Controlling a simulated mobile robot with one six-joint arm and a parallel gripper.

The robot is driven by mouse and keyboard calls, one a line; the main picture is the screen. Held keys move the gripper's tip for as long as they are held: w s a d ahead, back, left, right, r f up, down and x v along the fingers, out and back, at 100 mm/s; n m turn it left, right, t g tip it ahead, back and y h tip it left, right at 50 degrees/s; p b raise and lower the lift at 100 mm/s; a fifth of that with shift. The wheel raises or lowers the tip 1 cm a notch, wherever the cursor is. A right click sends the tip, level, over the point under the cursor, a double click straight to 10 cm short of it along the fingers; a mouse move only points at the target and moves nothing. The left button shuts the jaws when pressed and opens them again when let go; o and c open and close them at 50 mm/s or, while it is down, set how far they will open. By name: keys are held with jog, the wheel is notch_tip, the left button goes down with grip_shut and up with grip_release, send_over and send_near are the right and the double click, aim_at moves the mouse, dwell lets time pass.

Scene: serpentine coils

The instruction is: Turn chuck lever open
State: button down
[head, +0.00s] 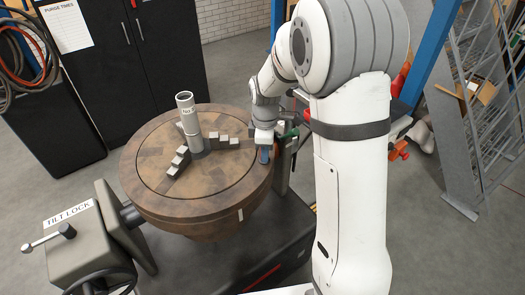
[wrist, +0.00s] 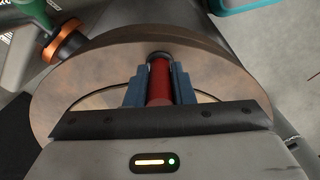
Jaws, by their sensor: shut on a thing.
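The round brown chuck table (head: 150,203) carries stepped grey jaws (head: 178,163) around an upright grey pipe (head: 187,115). My gripper (head: 264,156) is at the table's right edge, fingers pointing down. In the wrist view, the blue fingers of my gripper (wrist: 156,72) stand on both sides of a red cylindrical handle (wrist: 159,84), which appears to be the chuck lever, and are shut on it. A dark cap shows at the handle's far end. In the head view the lever is hidden by my gripper, and its mounting cannot be made out.
A tilt lock box (head: 75,236) with a crank and handwheel stands at front left. A green-handled tool (head: 290,131) is close beside my gripper. Black cabinets (head: 155,55) stand behind the table. A grey metal rack (head: 475,120) is at the right. Grey floor lies open between.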

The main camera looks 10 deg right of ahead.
jog(key=c, duration=1.3)
grip_release()
jog(key=shift+w, duration=0.25)
jog(key=shift+o, duration=0.2)
jog(key=shift+s, duration=0.15)
notch_tip(320, 180, up, 7)
jog(key=shift+r+b, duration=0.2)
jog(key=shift+b, duration=0.35)
jog(key=shift+r, duration=0.3)
jog(key=shift+s, duration=0.1)
jog(key=s+d+r+m+t, duration=0.1)
jog(key=s+d+r+m, duration=0.1)
jog(key=s+m, duration=0.5)
jog(key=s+d+r+m+t, duration=0.2)
jog(key=s+m, duration=0.6)
jog(key=s, duration=0.7)
jog(key=shift+s+d+r, duration=0.2)
jog(key=shift+d+r, duration=0.3)
jog(key=shift+d, duration=0.15)
